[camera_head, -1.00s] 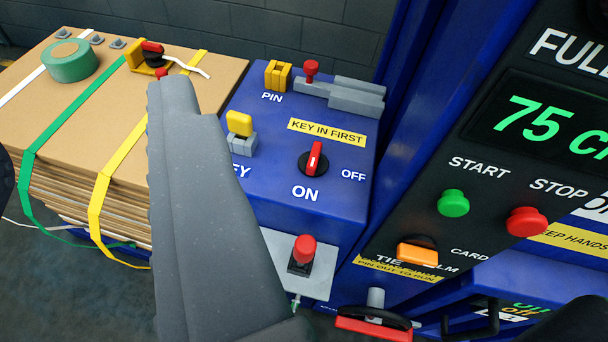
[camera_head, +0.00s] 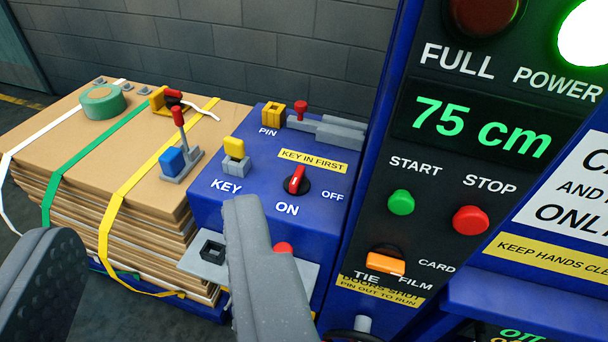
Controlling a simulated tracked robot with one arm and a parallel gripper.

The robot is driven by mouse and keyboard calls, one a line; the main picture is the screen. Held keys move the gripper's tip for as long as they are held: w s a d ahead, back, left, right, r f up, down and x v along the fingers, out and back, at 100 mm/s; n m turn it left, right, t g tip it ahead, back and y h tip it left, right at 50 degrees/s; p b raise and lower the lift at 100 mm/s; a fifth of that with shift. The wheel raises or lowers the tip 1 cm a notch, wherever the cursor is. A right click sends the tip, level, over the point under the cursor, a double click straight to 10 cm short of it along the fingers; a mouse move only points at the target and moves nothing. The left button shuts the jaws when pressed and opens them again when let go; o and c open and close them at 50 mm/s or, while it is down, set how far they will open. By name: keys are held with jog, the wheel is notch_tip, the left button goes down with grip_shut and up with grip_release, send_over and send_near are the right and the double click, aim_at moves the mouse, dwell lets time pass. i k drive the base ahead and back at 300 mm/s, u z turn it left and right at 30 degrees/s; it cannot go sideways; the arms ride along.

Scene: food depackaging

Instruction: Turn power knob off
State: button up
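The power knob (camera_head: 297,181) is a red bar on a black round base on top of the blue control box (camera_head: 320,225). Its bar lies roughly in line with the ON label below it; the OFF label is to its right. My gripper (camera_head: 145,225) is open and empty, with its two grey fingers wide apart at the lower left and lower middle. The right finger's tip shows just below and left of the ON label, apart from the knob in the picture. The green lamp (camera_head: 585,32) above the POWER label is lit.
A yellow key (camera_head: 235,148) and a yellow pin holder (camera_head: 272,113) sit on the box. START (camera_head: 401,202) and STOP (camera_head: 470,220) buttons are on the right panel.

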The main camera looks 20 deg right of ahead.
aim_at(296, 184)
jog(key=z, duration=0.05)
jog(key=i, duration=0.9)
jog(key=u, duration=0.1)
